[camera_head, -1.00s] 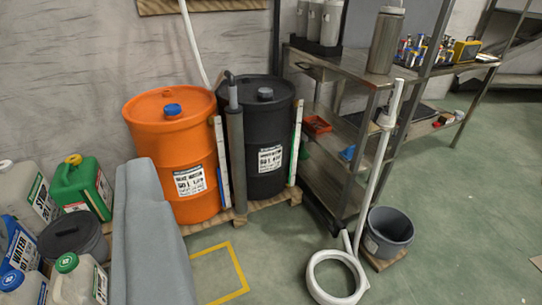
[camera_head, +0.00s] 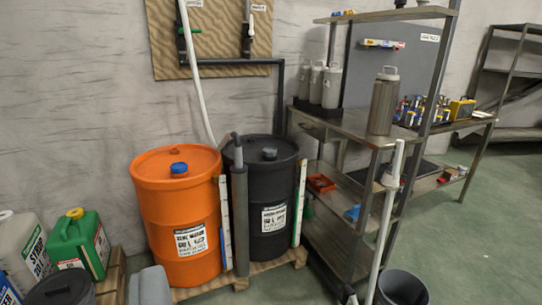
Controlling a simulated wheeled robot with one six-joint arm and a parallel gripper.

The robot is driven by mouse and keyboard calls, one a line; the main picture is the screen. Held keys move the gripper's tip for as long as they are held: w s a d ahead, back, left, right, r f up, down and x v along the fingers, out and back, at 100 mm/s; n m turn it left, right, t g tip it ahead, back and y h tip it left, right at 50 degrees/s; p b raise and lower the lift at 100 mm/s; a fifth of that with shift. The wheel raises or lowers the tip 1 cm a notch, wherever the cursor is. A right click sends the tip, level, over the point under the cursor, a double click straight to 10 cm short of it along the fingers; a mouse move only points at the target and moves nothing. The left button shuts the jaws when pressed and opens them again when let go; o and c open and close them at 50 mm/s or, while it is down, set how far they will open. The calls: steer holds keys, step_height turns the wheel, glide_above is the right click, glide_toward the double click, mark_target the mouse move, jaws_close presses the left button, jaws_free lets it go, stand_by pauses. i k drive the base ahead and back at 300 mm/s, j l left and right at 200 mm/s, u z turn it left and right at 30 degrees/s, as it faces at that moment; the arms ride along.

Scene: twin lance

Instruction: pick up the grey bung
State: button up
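The grey bung (camera_head: 270,153) sits on the top of the black drum (camera_head: 262,185), near the middle of the picture. It is small and dark, and nothing covers it from this side. The orange drum (camera_head: 172,210) stands to its left with a blue bung (camera_head: 179,168) on its lid. My gripper does not show in this view, so its distance from the bung and its opening cannot be seen. A rounded grey shape at the bottom edge looks like part of my arm.
A dark grey tube (camera_head: 240,215) stands upright close against the black drum's front left. A metal shelf unit (camera_head: 345,124) stands close on the right, with a grey bucket (camera_head: 402,287) below. Jugs crowd the lower left. Green floor is open at far right.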

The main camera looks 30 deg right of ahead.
mark_target(268, 151)
steer(key=i+l, duration=0.35)
steer(key=i, duration=0.2)
steer(key=i+l, duration=0.35)
steer(key=i, duration=0.2)
steer(key=i+l, duration=0.35)
steer(key=i, duration=0.2)
steer(key=i+l, duration=0.35)
steer(key=i, duration=0.15)
steer(key=l+z, duration=0.05)
